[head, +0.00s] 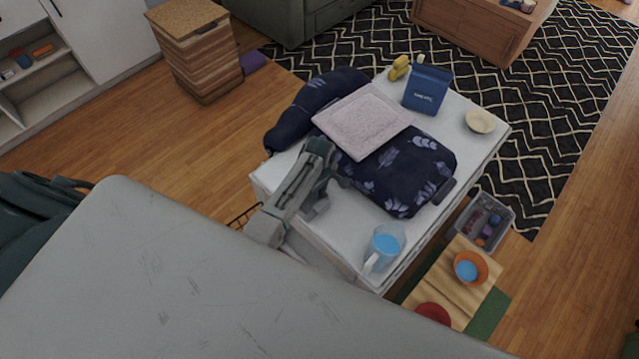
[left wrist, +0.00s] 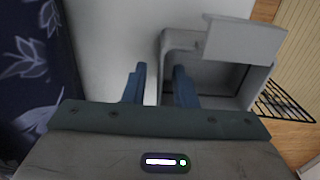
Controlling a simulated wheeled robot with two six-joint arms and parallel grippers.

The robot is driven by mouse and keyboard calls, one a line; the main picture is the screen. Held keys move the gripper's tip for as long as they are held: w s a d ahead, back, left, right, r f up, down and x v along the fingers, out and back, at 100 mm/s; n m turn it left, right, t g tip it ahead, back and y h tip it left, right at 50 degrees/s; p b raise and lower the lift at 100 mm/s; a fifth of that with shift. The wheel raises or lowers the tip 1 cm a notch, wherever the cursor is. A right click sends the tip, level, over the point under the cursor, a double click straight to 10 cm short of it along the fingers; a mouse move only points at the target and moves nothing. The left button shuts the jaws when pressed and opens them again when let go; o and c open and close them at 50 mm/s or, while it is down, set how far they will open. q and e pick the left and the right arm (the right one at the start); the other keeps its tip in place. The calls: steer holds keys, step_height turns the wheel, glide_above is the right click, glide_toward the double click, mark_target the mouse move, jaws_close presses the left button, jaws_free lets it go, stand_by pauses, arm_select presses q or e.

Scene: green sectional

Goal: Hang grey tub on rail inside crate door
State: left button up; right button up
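The grey tub (left wrist: 185,42) stands on the white top, near its edge, with a raised flat panel along one side in the left wrist view. In the head view a small part of the tub (head: 316,209) shows beside my left arm. My left gripper (left wrist: 160,88) is open; its two blue fingers are apart, with the tub's near-left wall seeming to lie between them. In the head view my left gripper (head: 325,178) is low over the white top. I cannot make out the rail. A black wire grid (head: 243,217) beside the white unit may be the crate door. My right gripper is out of view.
The white top (head: 345,225) also holds a navy leaf-print cushion (head: 400,175), a pale pad (head: 362,120), a blue bag (head: 427,88), a bowl (head: 480,121) and a jug of blue liquid (head: 385,246). The black wire grid also shows in the left wrist view (left wrist: 283,103).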

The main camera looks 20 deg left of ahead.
arm_select(q)
step_height(320, 180, up, 12)
steer(key=b, duration=0.1)
stand_by(0.4)
stand_by(0.3)
